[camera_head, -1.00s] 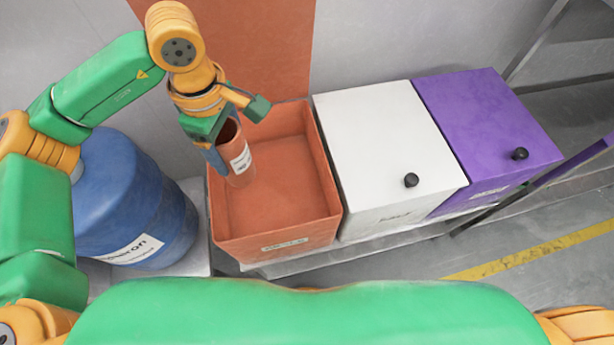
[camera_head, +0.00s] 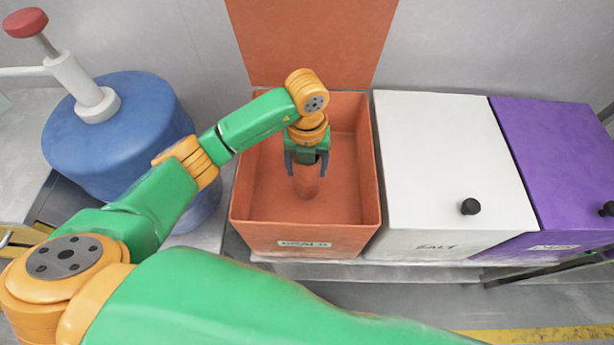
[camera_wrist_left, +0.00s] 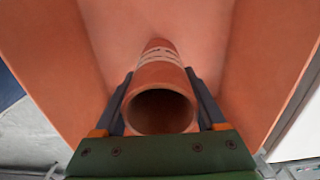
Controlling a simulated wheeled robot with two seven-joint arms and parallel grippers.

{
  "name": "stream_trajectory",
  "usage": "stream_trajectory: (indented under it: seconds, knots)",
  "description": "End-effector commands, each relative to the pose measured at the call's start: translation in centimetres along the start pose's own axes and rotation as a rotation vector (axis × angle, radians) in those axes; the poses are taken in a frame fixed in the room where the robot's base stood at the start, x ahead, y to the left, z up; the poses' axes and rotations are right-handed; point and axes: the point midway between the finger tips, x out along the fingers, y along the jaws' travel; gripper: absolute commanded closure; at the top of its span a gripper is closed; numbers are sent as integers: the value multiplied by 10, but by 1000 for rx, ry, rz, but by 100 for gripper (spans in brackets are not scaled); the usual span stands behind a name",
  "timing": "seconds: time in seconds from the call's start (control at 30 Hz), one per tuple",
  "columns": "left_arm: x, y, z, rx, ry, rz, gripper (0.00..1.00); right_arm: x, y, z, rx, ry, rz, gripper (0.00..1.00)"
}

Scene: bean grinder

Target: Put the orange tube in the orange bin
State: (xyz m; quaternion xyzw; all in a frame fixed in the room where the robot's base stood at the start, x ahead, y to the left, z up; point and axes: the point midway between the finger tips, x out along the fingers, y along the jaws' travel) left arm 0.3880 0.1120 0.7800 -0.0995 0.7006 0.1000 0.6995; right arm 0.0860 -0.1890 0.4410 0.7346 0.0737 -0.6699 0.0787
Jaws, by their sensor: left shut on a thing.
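The orange tube (camera_head: 307,182) is upright inside the open orange bin (camera_head: 305,238). My left gripper (camera_head: 306,165) points down into the bin and is shut on the tube near its top. In the left wrist view the tube (camera_wrist_left: 160,108) stands between the two dark fingers, its round open mouth facing the camera and a pale label band further down. I cannot tell whether the tube's lower end touches the bin floor. The bin's lid (camera_head: 312,40) stands raised behind it. My right gripper is not in view.
A white bin (camera_head: 445,150) with a closed lid and black knob stands right of the orange bin, then a purple bin (camera_head: 560,150), also closed. A blue barrel (camera_head: 120,130) with a red-topped white pump (camera_head: 75,75) stands at the left.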

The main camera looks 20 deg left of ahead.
Motion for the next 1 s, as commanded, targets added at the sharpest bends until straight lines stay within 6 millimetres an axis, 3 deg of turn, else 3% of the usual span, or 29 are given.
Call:
stream_trajectory:
  seconds: [0.1,0.2,0.53,0.57,0.63,0.87,1.0]
  knots:
    - [26,0,-1,0,4,3,91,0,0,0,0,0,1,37]
    - [37,0,-1,2,1,2,91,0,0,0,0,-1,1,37]
    - [41,0,0,4,-1,1,91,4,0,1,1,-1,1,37]
    - [41,0,0,4,0,1,22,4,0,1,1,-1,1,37]
    - [40,0,0,4,0,1,3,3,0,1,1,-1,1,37]
    - [39,0,0,4,0,1,0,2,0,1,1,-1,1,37]
    - [26,0,0,5,-3,-1,0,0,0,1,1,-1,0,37]
